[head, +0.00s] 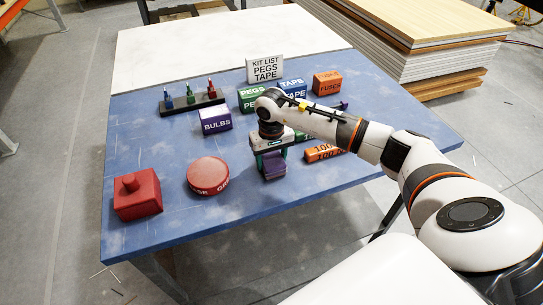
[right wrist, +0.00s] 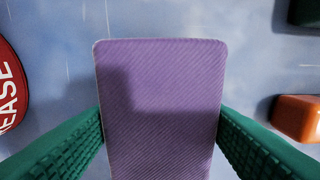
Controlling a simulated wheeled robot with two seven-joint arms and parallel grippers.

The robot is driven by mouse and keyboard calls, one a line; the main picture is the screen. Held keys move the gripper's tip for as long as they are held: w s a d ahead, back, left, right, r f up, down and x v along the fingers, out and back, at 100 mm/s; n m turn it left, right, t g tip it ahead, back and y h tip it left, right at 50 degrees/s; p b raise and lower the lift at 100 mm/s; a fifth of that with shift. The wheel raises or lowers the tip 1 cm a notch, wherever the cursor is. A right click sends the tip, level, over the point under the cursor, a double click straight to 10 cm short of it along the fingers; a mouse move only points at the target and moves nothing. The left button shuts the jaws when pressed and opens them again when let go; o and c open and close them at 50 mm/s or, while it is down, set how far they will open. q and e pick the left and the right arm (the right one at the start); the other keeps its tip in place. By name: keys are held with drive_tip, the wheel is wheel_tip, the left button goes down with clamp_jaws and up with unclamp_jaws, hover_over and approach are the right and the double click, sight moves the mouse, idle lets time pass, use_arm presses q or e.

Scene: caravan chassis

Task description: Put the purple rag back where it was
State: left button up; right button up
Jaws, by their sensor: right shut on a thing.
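The purple rag (head: 274,166) is a small folded block in the head view, near the front middle of the blue table (head: 240,203). My right gripper (head: 271,152) points down over it and is shut on it. In the right wrist view the rag (right wrist: 160,105) fills the middle, with the green finger pads (right wrist: 160,140) against its two sides. Whether its underside touches the table I cannot tell. My left gripper is not in view.
A red round grease tin (head: 208,175) and a red knobbed block (head: 138,194) lie left. The bulbs box (head: 216,121), a rack of small bottles (head: 192,103), pegs, tape and fuses boxes (head: 328,82) and a kit list sign (head: 265,69) stand behind. An orange box (head: 322,153) is close right.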

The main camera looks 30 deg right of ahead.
sight(271, 157)
drive_tip(key=shift+f, duration=0.15)
drive_tip(key=o, duration=0.9)
drive_tip(key=shift+r, duration=0.55)
wheel_tip(271, 157, up, 11)
drive_tip(key=b, duration=0.3)
drive_tip(key=shift+r+b, duration=0.2)
drive_tip(key=shift+b, duration=0.15)
drive_tip(key=shift+f, duration=0.1)
